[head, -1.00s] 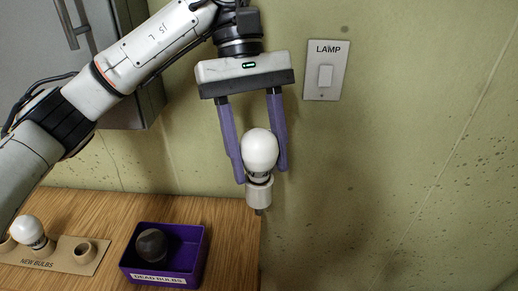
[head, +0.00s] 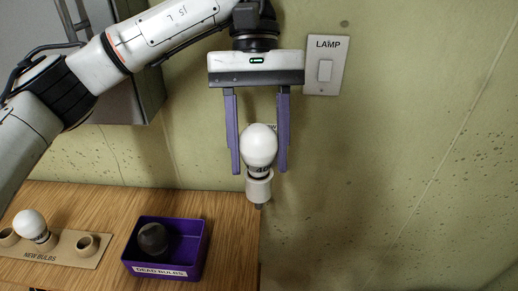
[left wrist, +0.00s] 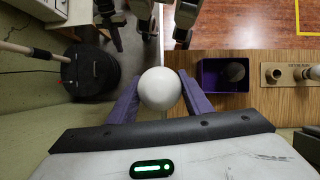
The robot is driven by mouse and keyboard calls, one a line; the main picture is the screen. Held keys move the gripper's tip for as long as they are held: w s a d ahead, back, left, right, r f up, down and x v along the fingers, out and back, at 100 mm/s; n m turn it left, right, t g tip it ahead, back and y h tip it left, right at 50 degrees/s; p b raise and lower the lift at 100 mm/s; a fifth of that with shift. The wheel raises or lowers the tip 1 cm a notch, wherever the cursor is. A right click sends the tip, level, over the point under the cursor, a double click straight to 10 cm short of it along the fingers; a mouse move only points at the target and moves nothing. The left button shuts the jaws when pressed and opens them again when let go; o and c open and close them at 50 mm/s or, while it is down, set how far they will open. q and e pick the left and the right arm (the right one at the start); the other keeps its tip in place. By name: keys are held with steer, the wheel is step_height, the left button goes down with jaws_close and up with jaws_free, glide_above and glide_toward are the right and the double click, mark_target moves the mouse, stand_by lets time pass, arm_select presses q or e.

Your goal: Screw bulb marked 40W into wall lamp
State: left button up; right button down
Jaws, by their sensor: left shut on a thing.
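A white bulb (head: 258,146) stands upright, globe up, in the pale wall lamp socket (head: 259,188); small dark print on its neck is too small to read. My left gripper (head: 259,168) has its two purple fingers on either side of the bulb, shut on it. The left wrist view also shows the round white bulb (left wrist: 159,89) between the fingers. Behind the bulb, lettering on the wall is mostly hidden. Dark parts of my own body show at the top of the left wrist view; I cannot tell whether my right gripper's jaws are open there.
The wooden bench carries a NEW BULBS holder (head: 62,254) with one white bulb (head: 30,225) and empty cups. The purple DEAD BULBS box (head: 139,254) holds a dark bulb (head: 152,238). A LAMP switch (head: 325,70) is on the wall. A grey cabinet hangs behind my arm.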

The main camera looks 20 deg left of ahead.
arm_select(q)
steer(key=shift+o, duration=0.2)
steer(key=shift+r+m+y, duration=0.25)
steer(key=shift+m+y, duration=0.05)
steer(key=shift+m, duration=0.3)
steer(key=shift+s+d+r+m, duration=0.1)
steer(key=shift+s+d+m, duration=0.1)
steer(key=shift+m, duration=0.3)
steer(key=shift+c, duration=1.3)
steer(key=shift+w+a+m+y, duration=0.1)
steer(key=shift+a+m+y, duration=0.05)
steer(key=shift+m+y, duration=0.3)
steer(key=shift+w+a+m+y, duration=0.15)
steer(key=shift+m+y, duration=0.15)
steer(key=shift+m, duration=0.6)
steer(key=shift+w+m+y, duration=0.1)
steer(key=shift+m+y, duration=0.15)
steer(key=shift+m, duration=0.6)
steer(key=m, duration=0.1)
steer(key=m+y, duration=0.1)
steer(key=m, duration=0.1)
steer(key=shift+f+y, duration=0.2)
steer(key=shift+y, duration=0.1)
steer(key=shift+a, duration=0.1)
